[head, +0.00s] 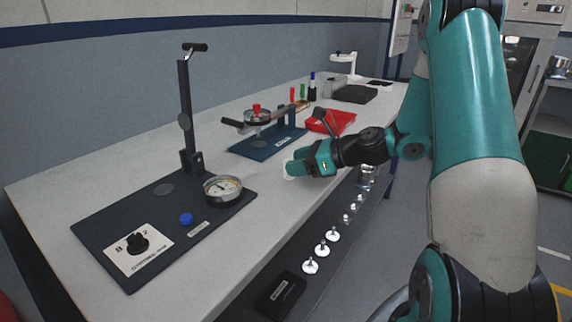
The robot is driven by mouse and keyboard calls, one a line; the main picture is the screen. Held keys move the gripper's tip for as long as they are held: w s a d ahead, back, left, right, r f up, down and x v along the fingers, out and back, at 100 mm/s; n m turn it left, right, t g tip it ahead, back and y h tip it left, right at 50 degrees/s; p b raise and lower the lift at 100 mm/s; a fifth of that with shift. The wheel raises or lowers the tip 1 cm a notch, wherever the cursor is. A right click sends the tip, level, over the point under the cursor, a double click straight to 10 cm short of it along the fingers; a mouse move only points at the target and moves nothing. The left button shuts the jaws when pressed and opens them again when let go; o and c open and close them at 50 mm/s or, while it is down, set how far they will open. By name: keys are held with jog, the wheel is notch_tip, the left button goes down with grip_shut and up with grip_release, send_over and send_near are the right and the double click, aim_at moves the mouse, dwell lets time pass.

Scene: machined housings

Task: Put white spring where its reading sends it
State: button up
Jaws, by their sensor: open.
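My gripper (299,166) is over the front part of the bench, to the right of the dial gauge, with its fingers pointing left. A small white piece (288,171) shows at its fingertips; I cannot tell whether this is the white spring or part of the fingers. No other white spring can be made out. A dark test stand (108,222) with an upright lever column (186,110) stands at the near left. It carries a round dial gauge (223,188), a blue button (186,219) and a selector knob (137,242) on a white plate. The dial's reading is too small to tell.
A second lever fixture on a blue base (266,144) stands farther back, beside a red tray (331,121). A black tray (355,94) is beyond. Several white round pieces (322,250) and a black box (281,294) line the front ledge. The wall is behind.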

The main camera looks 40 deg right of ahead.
jog(key=v, duration=0.7)
jog(key=shift+s+d+p, duration=0.1)
jog(key=shift+s+p, duration=0.05)
jog(key=shift+p, duration=0.15)
jog(key=a+n+g, duration=0.1)
jog(key=a+n, duration=0.1)
jog(key=a, duration=0.1)
jog(key=a+r+n+g, duration=0.1)
jog(key=a+n, duration=0.1)
jog(key=a+n+g+y, duration=0.1)
jog(key=a+n, duration=0.2)
jog(key=shift+s+a+r, duration=0.1)
jog(key=shift+a+r, duration=0.25)
jog(key=shift+r, duration=0.05)
jog(key=s+a+r+n+g, duration=0.2)
jog(key=s+a+n+g, duration=0.25)
jog(key=a+n, duration=0.6)
jog(key=s+a+r+n+g+h, duration=0.1)
jog(key=s+a+n+h, duration=0.1)
jog(key=s+a+n, duration=0.3)
jog(key=s+a+r+n+g+h, duration=0.1)
jog(key=s+a+n, duration=0.3)
jog(key=s+n, duration=0.6)
jog(key=n+g+h, duration=0.1)
jog(key=n, duration=0.2)
jog(key=shift+a+r+h, duration=0.2)
jog(key=shift+a+h, duration=0.1)
jog(key=shift+a, duration=0.1)
